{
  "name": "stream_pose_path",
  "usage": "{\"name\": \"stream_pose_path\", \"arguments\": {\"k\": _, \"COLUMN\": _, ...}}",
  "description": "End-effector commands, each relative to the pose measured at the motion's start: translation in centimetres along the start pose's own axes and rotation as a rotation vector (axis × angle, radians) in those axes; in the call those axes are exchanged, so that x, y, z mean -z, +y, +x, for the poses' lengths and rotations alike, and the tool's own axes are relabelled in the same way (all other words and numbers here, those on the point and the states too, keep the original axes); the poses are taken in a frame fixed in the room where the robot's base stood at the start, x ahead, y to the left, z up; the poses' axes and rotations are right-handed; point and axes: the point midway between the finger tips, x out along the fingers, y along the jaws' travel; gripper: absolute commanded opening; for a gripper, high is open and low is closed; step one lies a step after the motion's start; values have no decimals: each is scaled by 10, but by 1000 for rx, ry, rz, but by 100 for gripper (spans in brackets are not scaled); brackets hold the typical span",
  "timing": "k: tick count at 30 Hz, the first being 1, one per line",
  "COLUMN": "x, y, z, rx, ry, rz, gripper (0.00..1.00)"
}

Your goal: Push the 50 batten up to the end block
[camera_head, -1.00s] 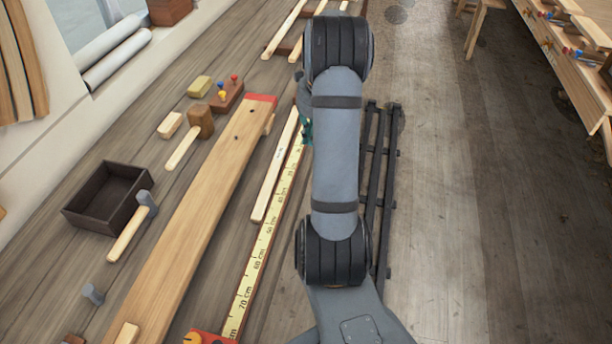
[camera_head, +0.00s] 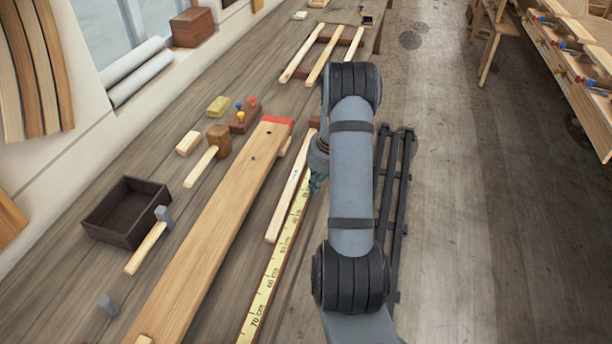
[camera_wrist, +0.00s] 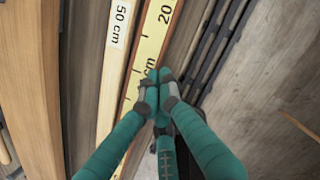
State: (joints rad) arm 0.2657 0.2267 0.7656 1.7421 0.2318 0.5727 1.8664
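The 50 batten (camera_head: 289,195) is a pale, narrow strip lying lengthwise on the bench, left of the yellow measuring strip (camera_head: 266,284). In the wrist view its "50 cm" label shows on the batten (camera_wrist: 116,45), beside the measuring strip (camera_wrist: 147,50). A brown block (camera_head: 314,122), seemingly the end block, is partly visible by the batten's far end; my arm hides the area beside it, so I cannot tell whether they touch. My gripper (camera_head: 318,182) is over the measuring strip, right of the batten. In the wrist view my gripper's teal fingers (camera_wrist: 159,76) meet at the tips, with nothing seen between them.
A wide plank with a red end (camera_head: 215,220) lies left of the batten. Further left are a mallet (camera_head: 217,140), a hammer (camera_head: 150,240) and an open dark box (camera_head: 126,210). A dark rail frame (camera_head: 397,205) runs right of the bench, above the floor.

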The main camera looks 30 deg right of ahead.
Motion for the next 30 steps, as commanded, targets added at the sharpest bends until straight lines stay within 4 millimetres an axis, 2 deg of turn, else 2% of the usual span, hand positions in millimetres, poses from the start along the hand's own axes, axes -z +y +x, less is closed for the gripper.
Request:
{"name": "stream_pose_path", "arguments": {"k": 3, "x": -21, "y": 0, "z": -1, "rx": 0, "ry": -1, "rz": -4, "gripper": 0}}
{"name": "stream_pose_path", "arguments": {"k": 7, "x": -33, "y": 0, "z": 4, "rx": 1, "ry": -1, "rz": -3, "gripper": 0}}
{"name": "stream_pose_path", "arguments": {"k": 22, "x": -40, "y": 0, "z": 8, "rx": 1, "ry": -1, "rz": -2, "gripper": 0}}
{"name": "stream_pose_path", "arguments": {"k": 30, "x": -54, "y": 8, "z": 12, "rx": 1, "ry": -1, "rz": -1, "gripper": 0}}
